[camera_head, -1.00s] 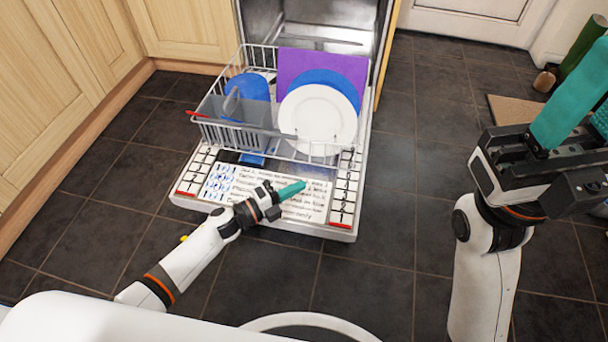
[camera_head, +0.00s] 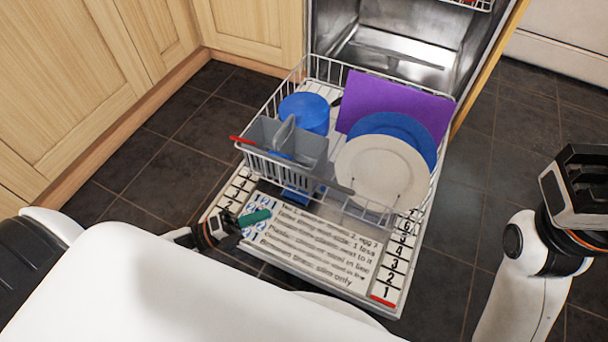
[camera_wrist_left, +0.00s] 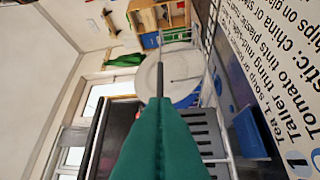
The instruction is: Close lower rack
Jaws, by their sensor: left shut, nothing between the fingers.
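The lower rack (camera_head: 437,172) is a white wire basket, pulled out over the open dishwasher door (camera_head: 392,262). It holds a pale plate (camera_head: 380,172), a blue plate, a purple board (camera_head: 395,105), a blue round item (camera_head: 305,112) and a grey cutlery basket (camera_head: 262,132). My left gripper (camera_head: 256,218) has teal fingers shut with nothing between them. It is over the door's left part, in front of the rack; I cannot tell whether it touches. Its fingers (camera_wrist_left: 158,135) point toward the rack in the wrist view. My right gripper (camera_head: 588,185) is at the right edge, its fingertips out of frame.
The dishwasher cavity (camera_head: 390,55) is open behind the rack. Wooden cabinets (camera_head: 250,35) stand to the left. Dark tiled floor (camera_head: 500,155) lies clear to the right of the door. My white body covers the lower left.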

